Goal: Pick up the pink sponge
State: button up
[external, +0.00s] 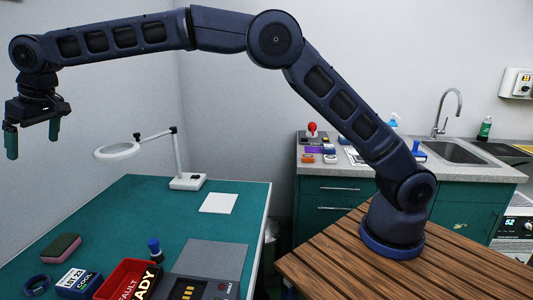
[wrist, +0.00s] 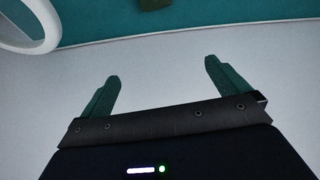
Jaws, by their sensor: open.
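The pink sponge (external: 61,248) lies flat on the green tabletop at the lower left of the external view. Its top looks dark green and its visible edge pinkish. My gripper (external: 33,135) is high above the table near the back left, well above the sponge and apart from it. In the wrist view my gripper (wrist: 162,78) has its two fingers spread with nothing between them. A small dark olive thing (wrist: 153,4) is cut off at the top edge there; I cannot tell whether it is the sponge.
The green table (external: 110,210) also holds a ring magnifier lamp (external: 118,151), a white sheet (external: 218,203), a dark blue ring (external: 37,283), a labelled box (external: 78,282), a red bin (external: 125,280), a blue-knobbed stamp (external: 155,249) and a grey device (external: 213,262). The table's middle is clear.

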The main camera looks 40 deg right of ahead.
send_near(60, 243)
jog(key=x, duration=0.8)
jog(key=shift+a+f, duration=0.1)
jog(key=shift+f, duration=0.2)
jog(key=shift+c, duration=0.2)
jog(key=c, duration=0.8)
